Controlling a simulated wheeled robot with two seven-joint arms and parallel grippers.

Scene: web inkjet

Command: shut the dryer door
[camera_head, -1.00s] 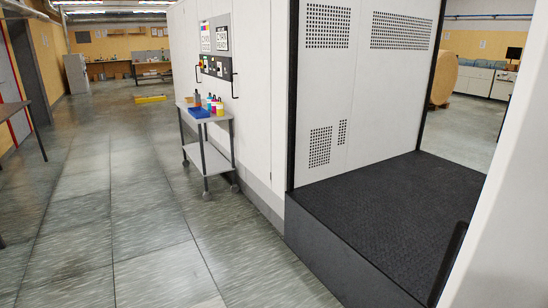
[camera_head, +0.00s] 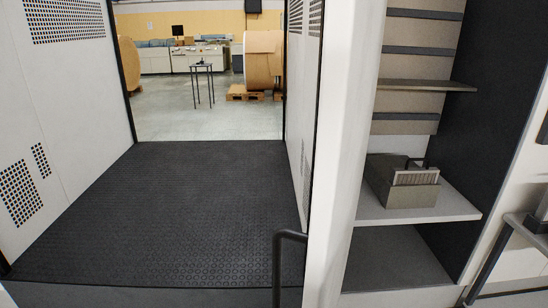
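No gripper of mine shows in the view. An open, dark-lined cabinet (camera_head: 440,150) stands at the right, with several slats and shelves inside. It may be the dryer, but I cannot tell for sure. A white panel with a slanted edge (camera_head: 535,150) rises at the far right, cut off by the frame; I cannot tell whether it is the dryer door.
A raised black textured platform (camera_head: 170,215) lies ahead between white perforated walls (camera_head: 70,80). A dark handrail (camera_head: 278,262) stands at its front right. A grey box (camera_head: 403,184) sits on the cabinet's lower shelf. Beyond are paper rolls (camera_head: 262,60) and a small table (camera_head: 203,68).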

